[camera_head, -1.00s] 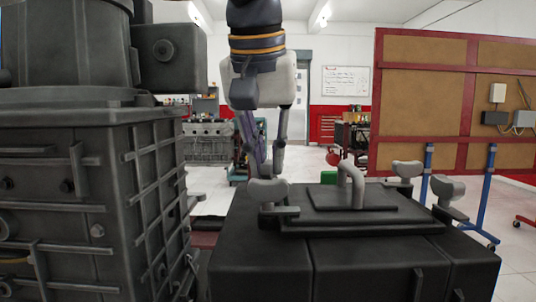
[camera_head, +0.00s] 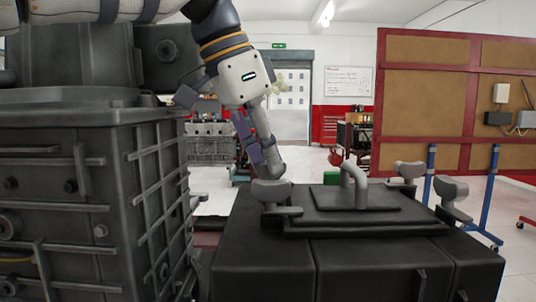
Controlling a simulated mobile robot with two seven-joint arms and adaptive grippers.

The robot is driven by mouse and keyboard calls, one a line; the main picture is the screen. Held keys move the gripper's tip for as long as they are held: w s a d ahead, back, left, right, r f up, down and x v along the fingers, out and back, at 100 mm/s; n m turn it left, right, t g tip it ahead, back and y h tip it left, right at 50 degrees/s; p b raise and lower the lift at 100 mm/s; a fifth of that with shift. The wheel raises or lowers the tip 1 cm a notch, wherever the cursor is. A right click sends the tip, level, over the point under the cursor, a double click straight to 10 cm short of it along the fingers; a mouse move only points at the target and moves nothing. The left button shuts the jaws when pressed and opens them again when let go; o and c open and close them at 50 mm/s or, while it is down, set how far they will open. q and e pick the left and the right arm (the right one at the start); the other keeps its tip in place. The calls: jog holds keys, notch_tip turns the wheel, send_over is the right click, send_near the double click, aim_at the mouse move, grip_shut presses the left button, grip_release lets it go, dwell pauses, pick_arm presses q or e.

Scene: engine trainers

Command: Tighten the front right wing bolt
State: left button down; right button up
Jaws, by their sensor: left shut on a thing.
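A grey wing bolt (camera_head: 270,193) stands at the near left corner of the black plate on the dark cover (camera_head: 262,248). My left gripper (camera_head: 267,170) reaches down to it, tilted, from the upper left. Its fingers are shut on the top of this wing bolt; the exact contact is partly hidden. A second wing bolt (camera_head: 409,172) stands at the far right of the plate. A third wing bolt (camera_head: 450,189) stands at the right edge. A grey bent-pipe handle (camera_head: 355,185) rises from the middle of the plate. My right gripper is not in view.
A large dark engine block (camera_head: 70,205) fills the left side, close beside my left arm. A red-framed board (camera_head: 425,95) on blue legs stands behind at the right. Another engine (camera_head: 209,143) stands further back. The space above the cover's right half is clear.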

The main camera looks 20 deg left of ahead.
pick_arm(q)
jog(key=m+g, duration=0.1)
jog(key=m, duration=0.3)
jog(key=shift+w+a+m+g+h, duration=0.1)
jog(key=shift+m+g+h, duration=0.3)
jog(key=shift+f, duration=0.1)
dwell(0.3)
jog(key=c, duration=1.6)
grip_release()
